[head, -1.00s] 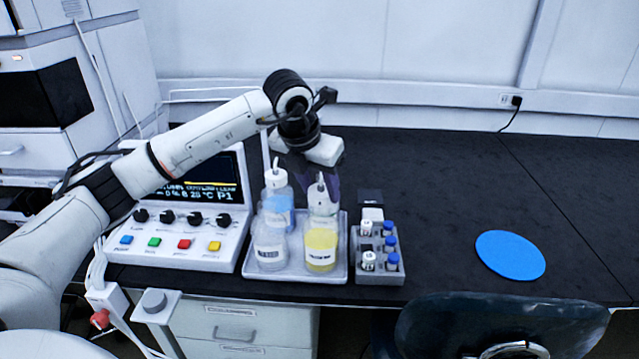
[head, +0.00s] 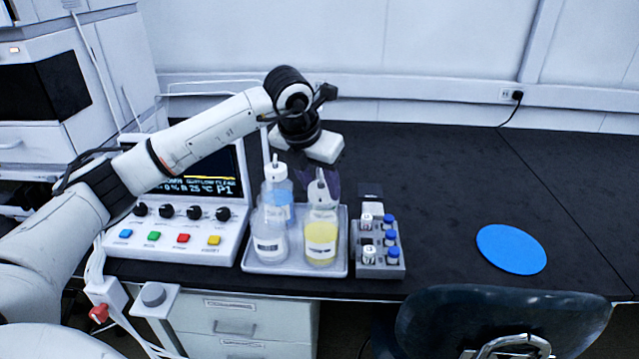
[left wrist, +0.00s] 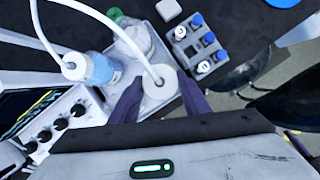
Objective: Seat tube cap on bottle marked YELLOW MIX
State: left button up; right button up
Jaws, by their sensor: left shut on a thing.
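The bottle of yellow liquid (head: 321,243) stands upright at the front right of a grey tray (head: 292,268); its label is too small to read. A white tube cap (head: 320,190) is at the top of this bottle, and it also shows in the left wrist view (left wrist: 160,80) with a white tube running up from it. My left gripper (head: 320,182) is above and behind the bottle. In the left wrist view its dark purple fingers (left wrist: 160,92) are shut on the tube cap. I cannot tell whether the cap is fully down on the neck. My right gripper is not in view.
A blue-liquid bottle (head: 277,205) with its own cap and tube and a clear bottle (head: 269,243) share the tray. A vial rack (head: 379,270) stands to the right, a control box (head: 180,252) to the left. A blue disc (head: 511,249) lies on the otherwise clear right side.

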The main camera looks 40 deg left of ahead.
pick_arm(q)
jog(key=shift+f+b, duration=0.75)
jog(key=shift+f, duration=0.2)
jog(key=shift+f, duration=0.1)
jog(key=shift+f+b, duration=0.4)
jog(key=o, duration=1.6)
jog(key=shift+c, duration=0.2)
jog(key=shift+r, duration=0.1)
